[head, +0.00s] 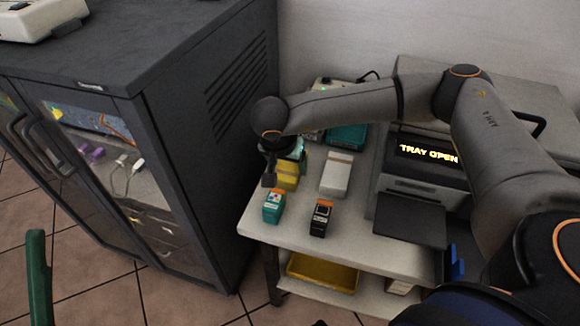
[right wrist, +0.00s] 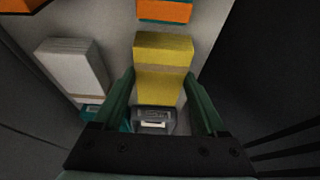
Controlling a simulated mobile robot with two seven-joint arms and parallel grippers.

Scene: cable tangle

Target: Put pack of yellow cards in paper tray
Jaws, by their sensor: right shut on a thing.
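The pack of yellow cards (head: 288,170) is at the left side of the white table, partly hidden by my right gripper (head: 270,180). In the right wrist view the yellow pack (right wrist: 163,48), with a pale band, lies between the two green fingers of my right gripper (right wrist: 163,110), which is shut on it. I cannot tell whether the pack still touches the tabletop. The dark paper tray (head: 408,222) sticks out from the front of the printer, to the right of the pack. A green finger of my left gripper (head: 38,275) shows at the lower left; its jaw opening is not visible.
A teal-and-orange pack (head: 273,208), a black-and-orange pack (head: 321,217) and a white pack (head: 337,173) stand close by. The printer (head: 420,165) reads "TRAY OPEN". A dark cabinet (head: 190,130) borders the table's left. A yellow bin (head: 322,272) is on the lower shelf.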

